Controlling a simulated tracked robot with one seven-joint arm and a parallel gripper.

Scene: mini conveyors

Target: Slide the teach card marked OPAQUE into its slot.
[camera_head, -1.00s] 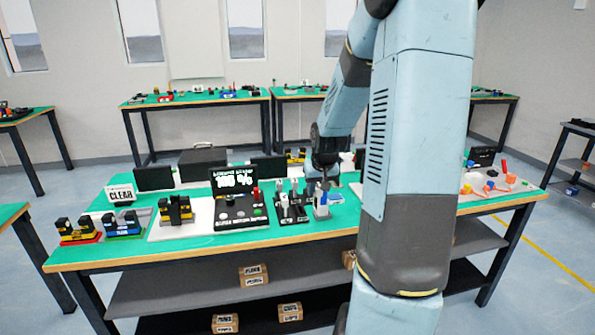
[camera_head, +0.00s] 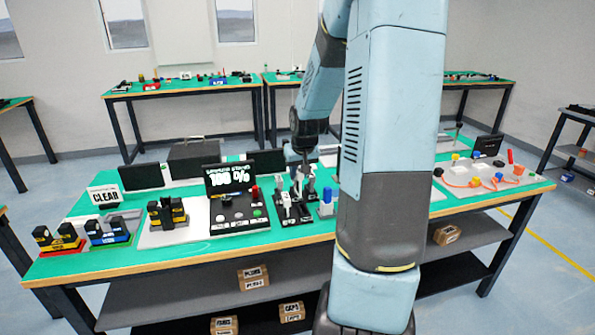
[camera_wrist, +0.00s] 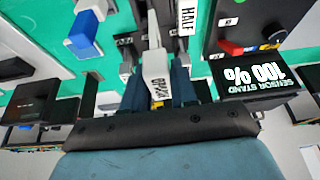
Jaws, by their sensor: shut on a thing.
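My gripper (camera_wrist: 155,82) is shut on a white card marked OPAQUE (camera_wrist: 155,64), between its two dark blue fingers in the wrist view. In the head view my gripper (camera_head: 302,165) is above the dark rack (camera_head: 295,213) on the green bench. A card marked HALF (camera_wrist: 187,14) stands close beside the held card in the wrist view. The held card's far end lies near grey and white rack parts, and I cannot tell whether it touches them. The slot itself is not clear.
The sensor stand display (camera_wrist: 256,80) reading 100 % is close to the right of my gripper. A blue block on a white holder (camera_wrist: 83,35) is to the left. A CLEAR sign (camera_head: 104,195) stands at the bench's left. Dark panels stand behind the rack.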

